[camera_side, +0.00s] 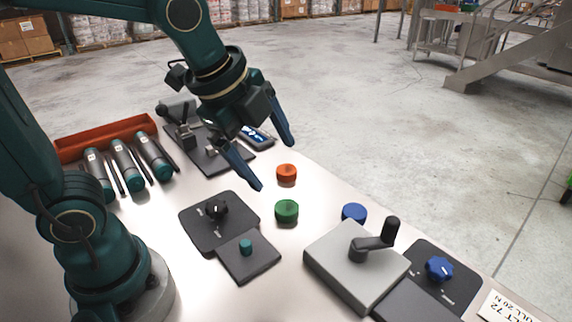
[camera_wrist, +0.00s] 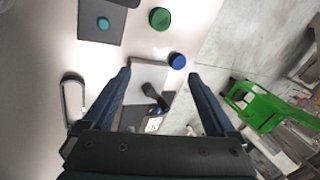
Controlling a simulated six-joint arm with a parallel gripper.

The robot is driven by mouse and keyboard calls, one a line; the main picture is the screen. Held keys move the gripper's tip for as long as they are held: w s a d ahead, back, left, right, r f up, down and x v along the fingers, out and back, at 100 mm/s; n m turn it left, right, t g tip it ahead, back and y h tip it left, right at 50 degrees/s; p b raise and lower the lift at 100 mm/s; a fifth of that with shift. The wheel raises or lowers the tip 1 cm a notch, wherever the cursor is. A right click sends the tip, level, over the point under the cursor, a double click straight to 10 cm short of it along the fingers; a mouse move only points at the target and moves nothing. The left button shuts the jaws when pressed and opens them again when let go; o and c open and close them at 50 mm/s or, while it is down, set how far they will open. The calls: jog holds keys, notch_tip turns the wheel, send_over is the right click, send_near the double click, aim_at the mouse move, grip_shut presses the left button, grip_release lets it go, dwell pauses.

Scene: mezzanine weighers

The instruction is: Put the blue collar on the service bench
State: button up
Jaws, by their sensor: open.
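The blue collar (camera_side: 354,212) is a short round piece on the pale bench top (camera_side: 240,298), beside the grey block with a black crank. It also shows in the wrist view (camera_wrist: 177,61), near the right fingertip in the picture. My gripper (camera_side: 274,166) is open and empty, held above the bench near the orange collar; its two dark blue fingers also show in the wrist view (camera_wrist: 161,73). The pale top may be the service bench, but no label shows this.
An orange collar (camera_side: 286,174) and a green collar (camera_side: 287,211) stand nearby. The crank block (camera_side: 335,262) and a blue star knob (camera_side: 439,268) on a dark plate are at the right. Dark plates and an orange tray (camera_side: 105,139) occupy the left. Bare bench lies at the front.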

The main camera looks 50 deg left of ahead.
jog(key=s+a+f+n, duration=0.1)
jog(key=s+f+n, duration=0.1)
jog(key=s+n, duration=0.7)
jog(key=shift+a+n, duration=0.2)
jog(key=shift+n, duration=3)
